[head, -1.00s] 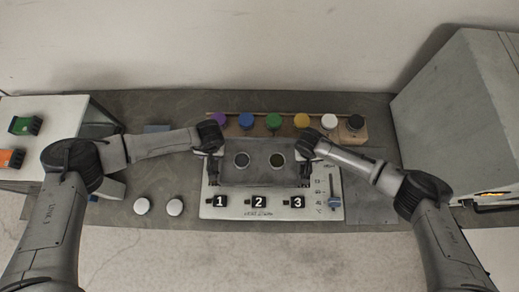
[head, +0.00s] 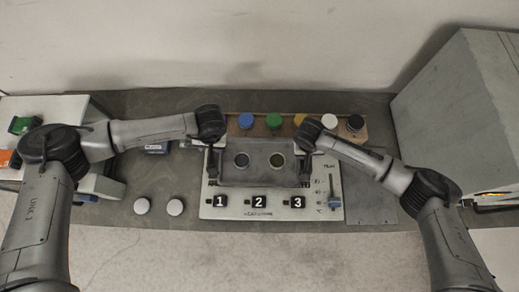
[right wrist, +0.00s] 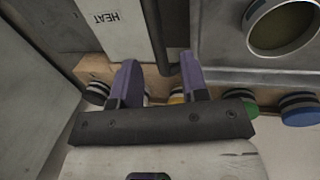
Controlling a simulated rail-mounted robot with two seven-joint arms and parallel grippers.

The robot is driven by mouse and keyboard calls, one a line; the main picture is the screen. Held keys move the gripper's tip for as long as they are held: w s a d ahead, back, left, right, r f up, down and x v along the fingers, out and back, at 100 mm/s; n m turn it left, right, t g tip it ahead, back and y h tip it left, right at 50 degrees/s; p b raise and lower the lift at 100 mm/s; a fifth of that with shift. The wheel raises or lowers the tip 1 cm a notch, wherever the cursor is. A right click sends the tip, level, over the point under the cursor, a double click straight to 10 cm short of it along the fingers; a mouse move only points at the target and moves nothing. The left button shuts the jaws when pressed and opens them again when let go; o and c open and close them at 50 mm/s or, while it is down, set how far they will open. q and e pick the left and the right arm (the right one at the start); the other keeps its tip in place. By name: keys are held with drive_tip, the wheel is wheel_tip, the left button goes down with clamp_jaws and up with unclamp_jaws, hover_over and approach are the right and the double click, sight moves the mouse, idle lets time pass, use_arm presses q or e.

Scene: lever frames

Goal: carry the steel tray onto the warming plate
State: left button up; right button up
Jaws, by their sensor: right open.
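The steel tray (head: 260,177) is grey and low-walled, with two dark-topped round cups in it. It lies over the upper part of a white panel (head: 270,212) numbered 1, 2, 3; its corner shows in the right wrist view (right wrist: 228,77). I cannot tell which surface is the warming plate; the panel (right wrist: 108,28) has a HEAT label. My left gripper (head: 212,178) is at the tray's left end, its jaws too small to read. My right gripper (head: 306,179) is open at the right end; its purple fingers (right wrist: 160,62) are near a dark bar at the tray's edge.
A wooden rack (head: 225,131) with several coloured knobs stands behind the tray. A large grey cabinet (head: 460,105) is at the right. Two white round buttons (head: 158,207) and a blue-grey box (head: 155,149) are at the left. A flat grey square (head: 372,200) lies at the right.

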drive_tip(key=shift+v, duration=2.9)
